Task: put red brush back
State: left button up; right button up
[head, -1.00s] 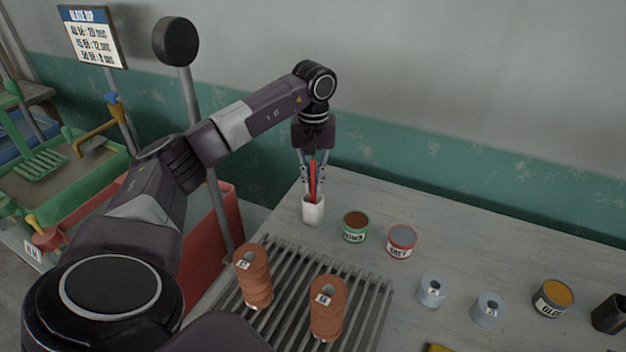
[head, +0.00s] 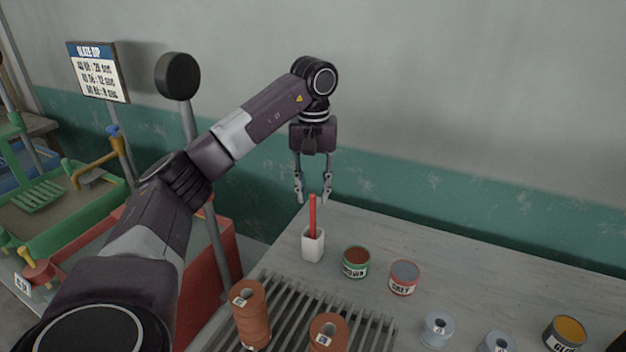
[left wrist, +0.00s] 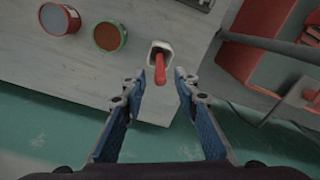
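The red brush (head: 312,215) stands upright in a small white square holder (head: 313,245) near the back left corner of the table. Its red handle sticks up out of the holder; its lower end is hidden inside. My left gripper (head: 313,199) is open and empty, above and just behind the brush. In the left wrist view the brush (left wrist: 160,70) in its holder (left wrist: 152,48) lies ahead of and between the open fingers (left wrist: 161,84), not touching them. My right gripper is not in view.
A brown glaze tin (head: 356,262) and a grey glaze tin (head: 404,278) stand to the holder's right. Two terracotta spools (head: 251,318) stand on a slatted rack (head: 291,312) in front. A post with a black disc (head: 178,76) rises left of my arm.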

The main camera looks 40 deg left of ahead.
pick_arm(q)
jog(key=shift+r+p, duration=0.65)
jog(key=shift+r, duration=1.65)
jog(key=shift+f, duration=0.1)
